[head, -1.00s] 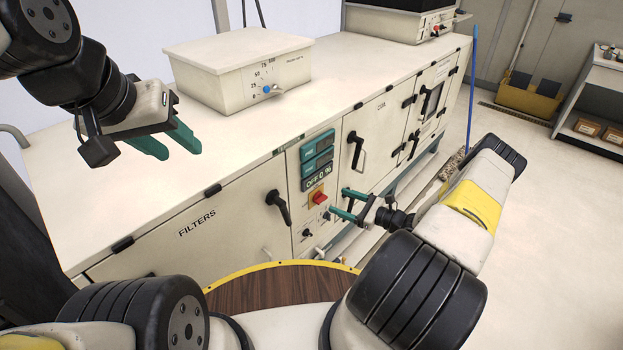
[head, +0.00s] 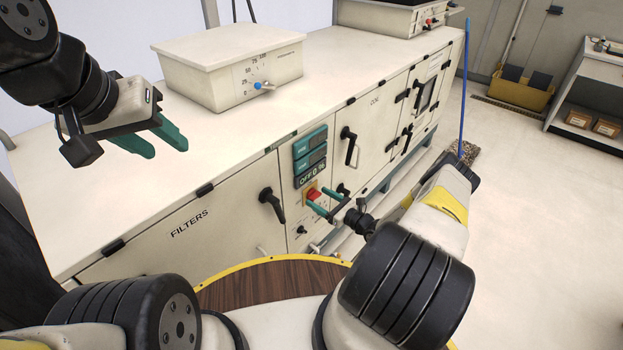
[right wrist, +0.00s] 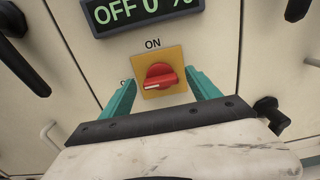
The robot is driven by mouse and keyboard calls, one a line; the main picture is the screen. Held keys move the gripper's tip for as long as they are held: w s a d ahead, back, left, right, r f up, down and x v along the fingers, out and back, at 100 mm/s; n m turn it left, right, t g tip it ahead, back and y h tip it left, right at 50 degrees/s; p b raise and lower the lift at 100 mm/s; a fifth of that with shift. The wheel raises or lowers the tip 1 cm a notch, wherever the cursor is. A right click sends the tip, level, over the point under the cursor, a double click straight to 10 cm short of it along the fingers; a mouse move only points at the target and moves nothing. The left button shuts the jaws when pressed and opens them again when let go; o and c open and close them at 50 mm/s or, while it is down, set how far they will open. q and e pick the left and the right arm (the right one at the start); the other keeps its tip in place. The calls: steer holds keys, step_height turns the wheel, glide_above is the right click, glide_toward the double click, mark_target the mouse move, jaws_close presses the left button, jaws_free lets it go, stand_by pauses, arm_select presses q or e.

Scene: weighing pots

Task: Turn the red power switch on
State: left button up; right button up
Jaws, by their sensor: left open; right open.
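The red power switch (right wrist: 160,76) is a rotary knob on a yellow plate (right wrist: 174,54) in the right wrist view, with "ON" printed above it. Its white mark points left. Above it a display (right wrist: 140,12) reads "OFF 0 %". In the head view the red switch (head: 312,193) is partly covered by my right gripper (head: 323,202). My right gripper is open, its green fingers on either side of the knob; I cannot tell whether they touch it. My left gripper (head: 160,142) is open and empty above the cabinet top at the left.
The long cream cabinet (head: 110,195) has black door handles, including one (head: 272,205) left of the switch panel and one (head: 349,146) right of it. A cream box with a blue knob (head: 232,75) stands on top.

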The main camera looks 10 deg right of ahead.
steer(key=c, duration=1.4)
steer(key=shift+o, duration=0.2)
steer(key=shift+m, duration=0.3)
steer(key=m, duration=0.4)
steer(key=shift+w+d, duration=0.1)
steer(key=m, duration=0.5)
steer(key=shift+d, duration=0.1)
steer(key=m, duration=0.4)
steer(key=shift+f, duration=0.15)
steer(key=shift+m, duration=2.1)
steer(key=shift+f, duration=0.1)
